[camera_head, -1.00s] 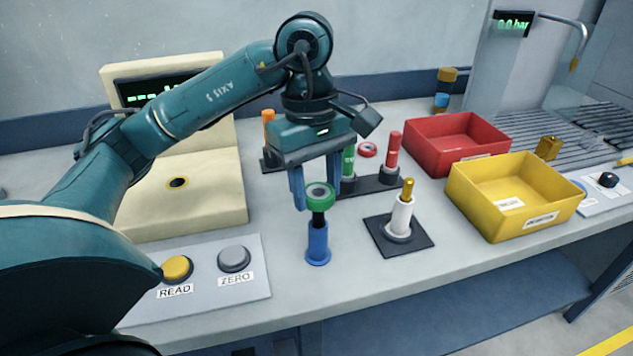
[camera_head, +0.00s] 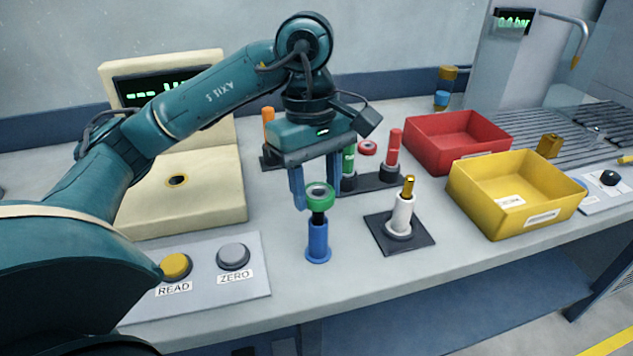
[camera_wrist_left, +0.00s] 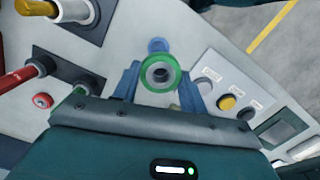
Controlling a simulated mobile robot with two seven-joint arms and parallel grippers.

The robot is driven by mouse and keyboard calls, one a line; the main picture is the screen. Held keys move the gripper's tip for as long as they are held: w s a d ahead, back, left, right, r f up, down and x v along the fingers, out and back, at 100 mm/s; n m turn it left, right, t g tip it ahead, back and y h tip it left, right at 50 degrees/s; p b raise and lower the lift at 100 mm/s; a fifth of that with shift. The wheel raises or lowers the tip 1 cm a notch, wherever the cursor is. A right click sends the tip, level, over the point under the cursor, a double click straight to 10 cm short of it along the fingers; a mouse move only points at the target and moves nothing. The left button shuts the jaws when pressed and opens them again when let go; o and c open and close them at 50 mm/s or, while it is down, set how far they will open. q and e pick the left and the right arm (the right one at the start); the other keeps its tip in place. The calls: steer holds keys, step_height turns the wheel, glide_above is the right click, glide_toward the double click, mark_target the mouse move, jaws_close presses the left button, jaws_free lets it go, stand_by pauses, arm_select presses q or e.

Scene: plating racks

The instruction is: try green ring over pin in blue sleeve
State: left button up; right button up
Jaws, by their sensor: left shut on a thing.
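The green ring (camera_head: 320,203) has a grey inner part and is held between the blue fingers of my left gripper (camera_head: 318,188). In the wrist view the ring (camera_wrist_left: 174,82) sits level between the fingertips of the gripper (camera_wrist_left: 160,80). The blue sleeve (camera_head: 318,240) stands upright on the bench with a dark pin (camera_head: 318,218) rising from it to just under the ring. I cannot tell whether the pin tip is inside the ring or only below it. In the wrist view the blue sleeve (camera_wrist_left: 157,45) shows partly behind the ring.
A white sleeve with a brass pin (camera_head: 402,213) stands on a dark plate to the right. Behind are a rack (camera_head: 368,184) with green and red posts, a red bin (camera_head: 455,150) and a yellow bin (camera_head: 500,215). A READ/ZERO button panel (camera_head: 205,280) lies at front left.

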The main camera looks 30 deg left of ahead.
arm_select(q)
steer(key=shift+r, duration=0.2)
steer(key=shift+r+p, duration=1.4)
steer(key=shift+r, duration=0.45)
